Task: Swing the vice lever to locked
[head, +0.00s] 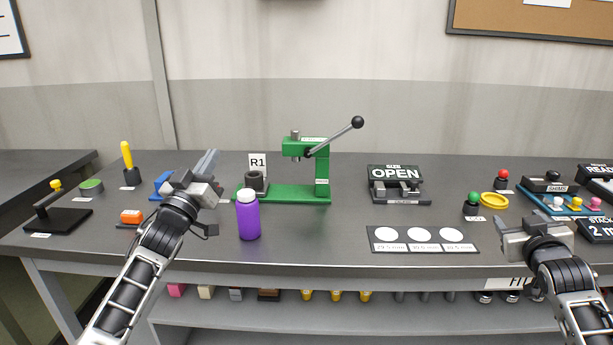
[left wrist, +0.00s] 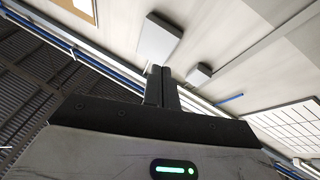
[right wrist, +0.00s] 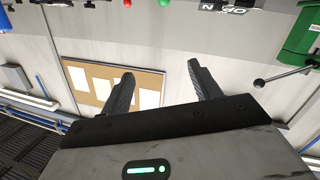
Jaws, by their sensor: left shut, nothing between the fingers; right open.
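A small grey vice (head: 400,190) stands mid-right on the table, in front of a black sign (head: 395,172) reading "OPEN". I cannot make out a lever on the vice. A separate lever with a yellow knob (head: 56,185) rises from a black base (head: 58,219) at the far left; I cannot tell whether it belongs to the vice. My left gripper (head: 210,160) is shut and empty, raised over the left of the table, fingers pointing up; its fingers also show together in the left wrist view (left wrist: 161,72). My right gripper (right wrist: 163,82) is open and empty, at the table's front right.
A green press (head: 322,170) with a long black-balled lever (head: 337,136) stands in the middle. A purple bottle (head: 248,216) stands before it, near my left gripper. A mat (head: 400,233) with white circles lies at the front. Several small items crowd the right side.

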